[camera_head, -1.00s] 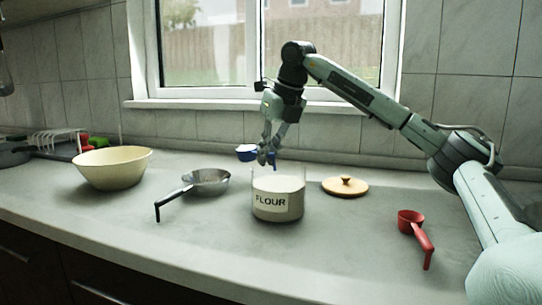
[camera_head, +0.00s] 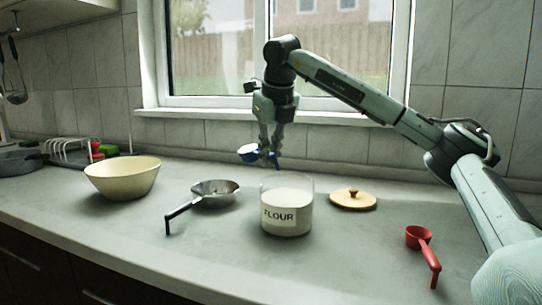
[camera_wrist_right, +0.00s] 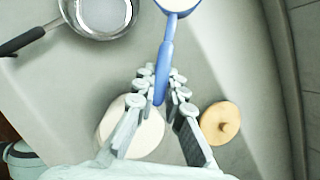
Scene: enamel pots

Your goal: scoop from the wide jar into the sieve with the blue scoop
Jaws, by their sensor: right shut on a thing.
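My right gripper (camera_head: 270,160) is shut on the handle of the blue scoop (camera_head: 248,154). In the right wrist view the scoop's handle (camera_wrist_right: 164,75) runs between the fingers, and white flour shows in its bowl at the top edge. The scoop is in the air, above and to the left of the wide glass jar (camera_head: 287,222) labelled FLOUR, clear of its rim. The jar is open and holds white flour. The metal sieve (camera_head: 216,196) with a black handle lies on the counter left of the jar; its mesh looks empty in the wrist view (camera_wrist_right: 100,14). My left gripper is out of view.
A wooden lid (camera_head: 353,200) lies right of the jar. A red scoop (camera_head: 418,238) lies at the front right. A cream bowl (camera_head: 122,178) stands left of the sieve, with a rack (camera_head: 70,151) and a dark pan (camera_head: 20,161) behind it. The front counter is clear.

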